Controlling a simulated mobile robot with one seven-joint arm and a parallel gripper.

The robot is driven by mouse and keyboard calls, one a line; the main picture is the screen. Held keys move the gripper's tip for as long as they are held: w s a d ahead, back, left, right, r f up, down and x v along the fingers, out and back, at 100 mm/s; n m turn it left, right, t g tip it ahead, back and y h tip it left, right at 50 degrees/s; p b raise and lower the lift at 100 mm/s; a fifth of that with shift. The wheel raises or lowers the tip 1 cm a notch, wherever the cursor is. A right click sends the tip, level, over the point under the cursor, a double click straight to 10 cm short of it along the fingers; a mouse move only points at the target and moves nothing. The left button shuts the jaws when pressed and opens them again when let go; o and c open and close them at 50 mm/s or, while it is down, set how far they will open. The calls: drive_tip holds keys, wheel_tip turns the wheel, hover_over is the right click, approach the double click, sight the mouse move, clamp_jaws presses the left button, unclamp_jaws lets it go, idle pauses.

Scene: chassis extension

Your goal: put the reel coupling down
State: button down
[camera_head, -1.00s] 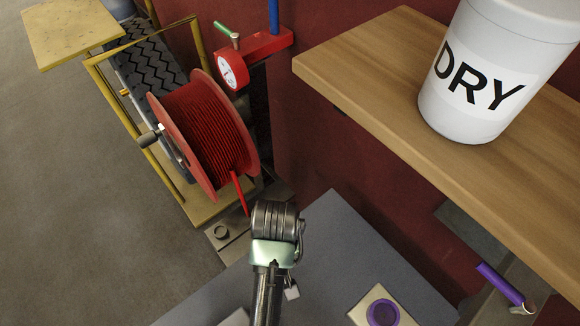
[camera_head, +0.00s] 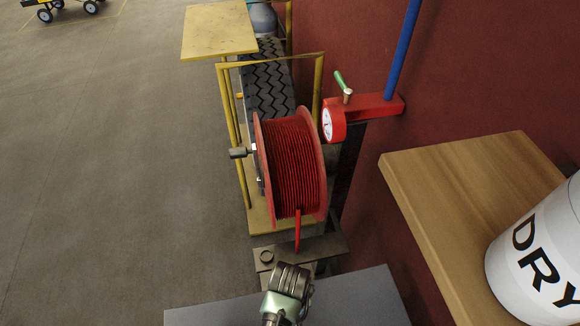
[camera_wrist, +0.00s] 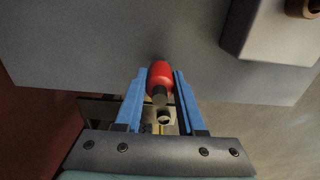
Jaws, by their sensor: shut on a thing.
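In the wrist view the reel coupling (camera_wrist: 160,72), a short red cylinder with a dark metal end, sits between the two blue fingers of my gripper (camera_wrist: 161,77). My gripper is shut on it. A grey flat surface lies behind the coupling; I cannot tell whether they touch. In the head view the red hose reel (camera_head: 292,165) stands in a yellow frame, its red hose end (camera_head: 298,230) hanging at the front. My arm's end shows at the bottom centre there, but the fingers and coupling are hidden.
A grey top (camera_head: 350,300) lies around my arm at the bottom. A metal bracket (camera_head: 300,252) is just beyond it. A red gauge (camera_head: 327,124) is beside the reel. A wooden shelf (camera_head: 460,200) with a white DRY bucket (camera_head: 535,260) is right.

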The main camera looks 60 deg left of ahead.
drive_tip(key=shift+f, duration=1.4)
drive_tip(key=shift+f, duration=0.1)
drive_tip(key=c, duration=0.5)
unclamp_jaws()
wheel_tip(320, 180, up, 12)
drive_tip(key=shift+r, duration=0.15)
